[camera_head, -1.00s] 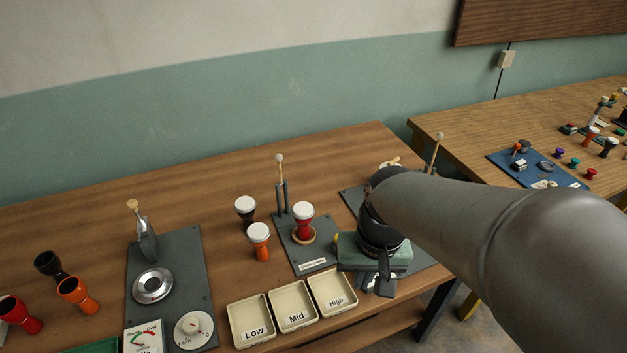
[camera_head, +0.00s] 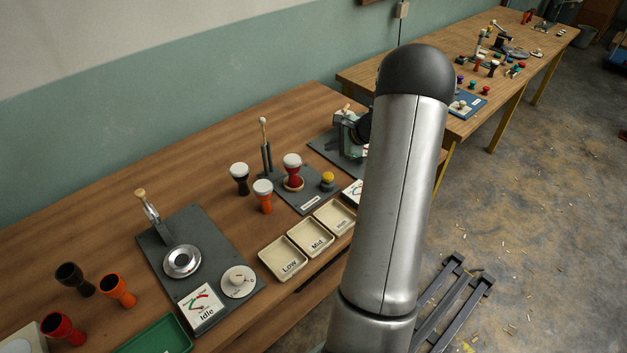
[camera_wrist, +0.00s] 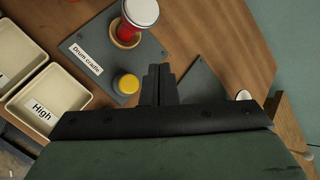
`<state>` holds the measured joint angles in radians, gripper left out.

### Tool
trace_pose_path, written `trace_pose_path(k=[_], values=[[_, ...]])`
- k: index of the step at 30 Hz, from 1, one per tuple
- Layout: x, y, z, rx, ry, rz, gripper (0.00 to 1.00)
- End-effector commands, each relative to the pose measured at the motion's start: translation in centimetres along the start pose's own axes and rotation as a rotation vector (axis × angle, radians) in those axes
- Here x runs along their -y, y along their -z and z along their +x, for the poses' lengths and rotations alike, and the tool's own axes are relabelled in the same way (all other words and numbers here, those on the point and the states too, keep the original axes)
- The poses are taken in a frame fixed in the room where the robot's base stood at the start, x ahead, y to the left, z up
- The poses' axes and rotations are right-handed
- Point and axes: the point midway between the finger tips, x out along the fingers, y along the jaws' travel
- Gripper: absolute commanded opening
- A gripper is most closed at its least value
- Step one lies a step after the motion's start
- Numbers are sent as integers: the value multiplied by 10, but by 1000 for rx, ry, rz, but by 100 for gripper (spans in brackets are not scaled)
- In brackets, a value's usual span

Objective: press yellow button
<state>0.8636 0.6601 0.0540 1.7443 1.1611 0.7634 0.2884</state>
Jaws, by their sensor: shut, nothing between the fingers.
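The yellow button (camera_head: 328,178) sits on a dark round base at the right front corner of the grey drum cradle plate (camera_head: 302,203). In the wrist view the yellow button (camera_wrist: 128,84) lies just left of the fingers of my gripper (camera_wrist: 158,72), apart from them in the picture. The fingers are together with nothing between them. In the head view my gripper (camera_head: 345,140) is partly hidden behind my arm, to the right of the button. A red drum with a white top (camera_head: 292,172) stands upright in the ring on the same plate.
Low, Mid and High trays (camera_head: 311,237) stand along the front edge. A black drum (camera_head: 240,178) and an orange drum (camera_head: 264,196) stand left of the cradle plate. An upright mallet (camera_head: 264,135) rises behind it. Another plate (camera_head: 325,146) lies partly under my gripper.

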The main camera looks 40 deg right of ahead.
Motion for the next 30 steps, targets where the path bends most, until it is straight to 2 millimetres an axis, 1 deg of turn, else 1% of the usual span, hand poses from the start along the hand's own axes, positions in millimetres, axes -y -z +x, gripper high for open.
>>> trace_pose_path(k=[2,11,17,23,30], values=[[2,3,0,-1,7,10,0],[1,3,0,-1,5,8,0],[-4,7,7,-1,4,7,0],[-16,18,22,-1,4,8,0],[-34,36,47,-1,4,8,0]])
